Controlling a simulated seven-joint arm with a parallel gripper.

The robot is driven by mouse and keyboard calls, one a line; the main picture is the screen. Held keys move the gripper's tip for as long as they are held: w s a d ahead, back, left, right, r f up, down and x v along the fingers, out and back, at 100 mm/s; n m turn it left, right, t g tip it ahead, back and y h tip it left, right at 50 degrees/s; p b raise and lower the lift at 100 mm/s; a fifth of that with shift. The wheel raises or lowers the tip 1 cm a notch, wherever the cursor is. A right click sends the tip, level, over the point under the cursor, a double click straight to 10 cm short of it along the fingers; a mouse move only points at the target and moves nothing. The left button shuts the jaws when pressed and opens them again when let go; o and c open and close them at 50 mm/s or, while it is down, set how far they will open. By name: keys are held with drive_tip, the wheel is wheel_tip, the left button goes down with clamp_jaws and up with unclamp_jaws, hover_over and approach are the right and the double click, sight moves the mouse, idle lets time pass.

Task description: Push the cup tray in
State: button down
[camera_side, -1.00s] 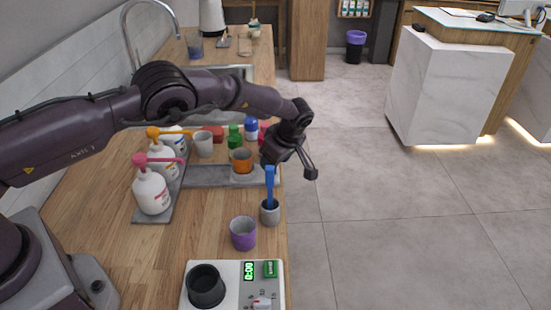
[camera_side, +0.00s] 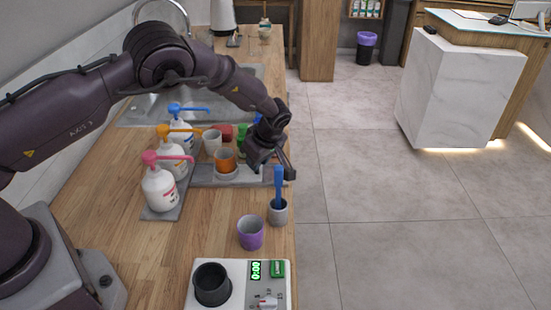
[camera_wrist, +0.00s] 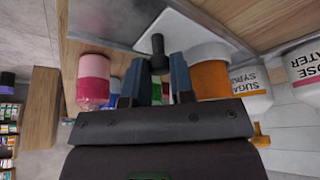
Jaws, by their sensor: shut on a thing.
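The cup tray (camera_side: 248,173) is a light grey sliding plate on a darker grey base on the wooden counter. An orange cup (camera_side: 224,161) stands upright on it, beside the bottles. A small black knob (camera_wrist: 157,45) sticks up from the pale tray plate (camera_wrist: 184,34) in the wrist view. My gripper (camera_wrist: 156,72) has its two fingers closed around this knob. In the side view my gripper (camera_side: 258,164) is low at the tray's right part, and the hand hides the knob and fingertips there.
A grey cup with a blue stick (camera_side: 278,207), a purple cup (camera_side: 250,234) and a white scale (camera_side: 238,285) are in front. The counter's edge is at right.

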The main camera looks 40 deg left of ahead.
sight(235, 162)
drive_tip(key=s+a, duration=0.4)
drive_tip(key=c, duration=1)
unclamp_jaws()
drive_tip(key=shift+w+d, duration=0.1)
drive_tip(key=shift+r, duration=0.1)
drive_tip(key=shift+d+r, duration=0.2)
drive_tip(key=shift+r, duration=0.1)
drive_tip(key=v, duration=1.2)
drive_tip(key=shift+a+r, duration=0.1)
drive_tip(key=shift+r, duration=0.05)
